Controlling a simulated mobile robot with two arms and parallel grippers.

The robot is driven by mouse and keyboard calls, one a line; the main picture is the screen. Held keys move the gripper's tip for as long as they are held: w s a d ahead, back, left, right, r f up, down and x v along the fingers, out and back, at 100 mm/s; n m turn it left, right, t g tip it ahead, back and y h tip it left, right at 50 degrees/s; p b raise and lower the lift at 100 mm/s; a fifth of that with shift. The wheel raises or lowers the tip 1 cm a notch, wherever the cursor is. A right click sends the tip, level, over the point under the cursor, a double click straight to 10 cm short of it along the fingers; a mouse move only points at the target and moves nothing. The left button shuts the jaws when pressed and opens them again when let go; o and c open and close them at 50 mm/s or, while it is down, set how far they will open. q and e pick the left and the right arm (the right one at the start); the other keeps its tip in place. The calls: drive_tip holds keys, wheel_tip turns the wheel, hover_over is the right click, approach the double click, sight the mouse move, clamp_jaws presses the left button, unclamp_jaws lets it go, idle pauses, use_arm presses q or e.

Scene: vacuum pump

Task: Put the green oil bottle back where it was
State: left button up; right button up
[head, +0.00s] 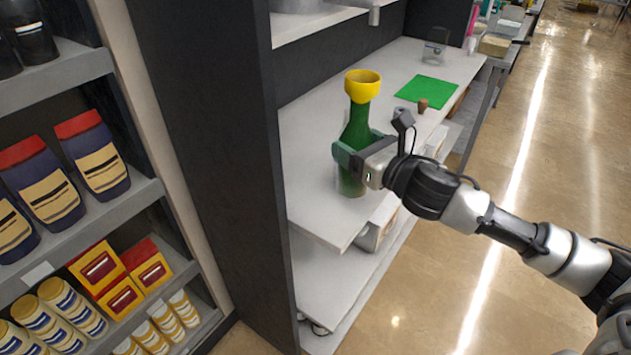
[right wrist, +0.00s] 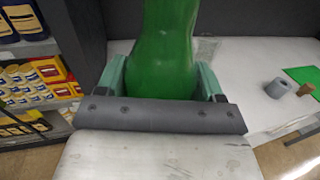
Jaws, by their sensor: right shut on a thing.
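The green oil bottle (head: 356,130) is upright at the near left part of the white counter (head: 310,140), with a yellow funnel (head: 362,85) on its top. My right gripper (head: 352,165) is shut on the lower part of the bottle. In the right wrist view, the bottle (right wrist: 168,50) stands between the two green fingers (right wrist: 165,85). Whether its base touches the counter I cannot tell. A green mat (head: 426,91) lies farther back on the counter. My left gripper is not in view.
A brown cork (head: 422,105) stands by the mat's near corner. A clear glass container (head: 434,52) is at the back. A dark upright panel (head: 215,130) borders the counter on the left, beside shelves of packaged goods (head: 45,185).

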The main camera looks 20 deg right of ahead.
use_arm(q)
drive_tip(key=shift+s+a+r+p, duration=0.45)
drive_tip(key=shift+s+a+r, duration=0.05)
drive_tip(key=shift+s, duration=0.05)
use_arm(e)
drive_tip(key=w+a+f, duration=0.3)
drive_tip(key=a+f, duration=0.3)
drive_tip(key=f, duration=0.2)
drive_tip(key=shift+w, duration=0.2)
drive_tip(key=shift+a, duration=0.1)
drive_tip(key=shift+f, duration=0.2)
drive_tip(key=o, duration=1.2)
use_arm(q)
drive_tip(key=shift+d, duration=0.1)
